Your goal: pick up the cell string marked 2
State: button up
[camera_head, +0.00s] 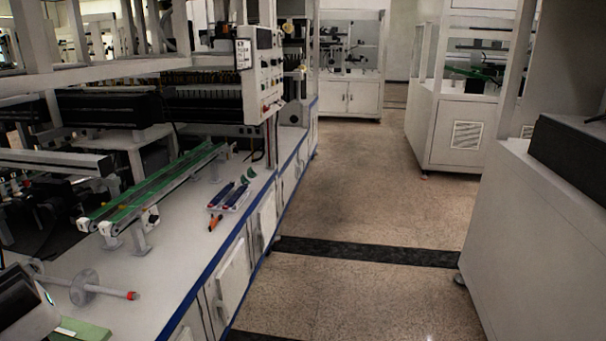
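Two dark blue strips, which look like cell strings, lie side by side near the blue front edge of the long white bench. One is the left strip (221,195) and the other is the right strip (236,197). They seem to rest on a small pale tray (229,209). They are too small for any number to be read, so I cannot tell which one is marked 2. My gripper is not in view.
The bench (172,262) runs along the left. On it are a green-belted conveyor (160,185), an orange-handled tool (215,222) and a spool on a rod (85,287). A control panel (258,75) stands beyond. The aisle floor (365,200) is clear; a white cabinet (530,240) borders it right.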

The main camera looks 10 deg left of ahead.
aim_at(236, 196)
jog(key=i+l+u, duration=0.1)
jog(key=i+u, duration=0.2)
jog(key=i, duration=0.15)
jog(key=i+l+u, duration=0.25)
jog(key=i, duration=0.2)
jog(key=i+l+u, duration=0.3)
jog(key=i+j, duration=0.05)
jog(key=i, duration=0.05)
